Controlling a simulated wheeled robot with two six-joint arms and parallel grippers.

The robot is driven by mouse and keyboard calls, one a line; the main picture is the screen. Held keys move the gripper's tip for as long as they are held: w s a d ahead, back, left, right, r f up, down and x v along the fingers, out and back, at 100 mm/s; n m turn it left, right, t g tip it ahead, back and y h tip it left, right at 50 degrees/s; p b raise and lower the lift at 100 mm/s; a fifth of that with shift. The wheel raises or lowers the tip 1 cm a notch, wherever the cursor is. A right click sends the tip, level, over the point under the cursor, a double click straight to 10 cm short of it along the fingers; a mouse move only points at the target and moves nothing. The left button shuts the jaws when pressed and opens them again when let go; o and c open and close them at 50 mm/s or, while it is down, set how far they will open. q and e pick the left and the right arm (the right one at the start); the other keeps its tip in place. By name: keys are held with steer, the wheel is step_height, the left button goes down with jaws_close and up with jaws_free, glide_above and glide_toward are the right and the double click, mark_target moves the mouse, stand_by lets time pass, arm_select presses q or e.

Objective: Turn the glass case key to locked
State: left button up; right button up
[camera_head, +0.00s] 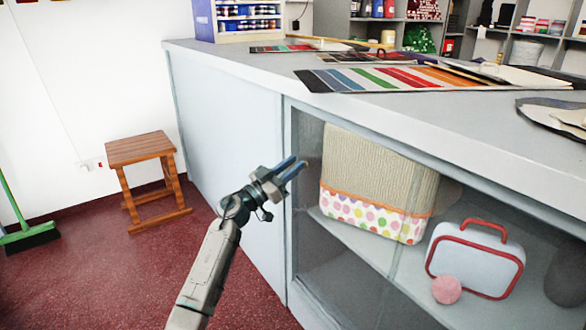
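The glass case (290,195) is the glazed front of the grey counter, and its left frame post stands near the middle of the view. My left gripper (299,163) is in front of the upper part of that post. Its two blue fingers point up and right toward the glass, with only a narrow gap between them. I cannot tell whether they are open or shut on something. My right gripper is not in view.
Inside the case are a cream box with a dotted band (375,185), a white case with red trim (475,258) and a pink ball (446,290). Colour swatch cards (400,78) lie on the counter top. A wooden stool (145,178) stands left on open red floor.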

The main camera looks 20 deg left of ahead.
arm_select(q)
steer(key=shift+w+d+r, duration=0.1)
steer(key=shift+w+d, duration=0.05)
steer(key=shift+w, duration=0.05)
jaws_close()
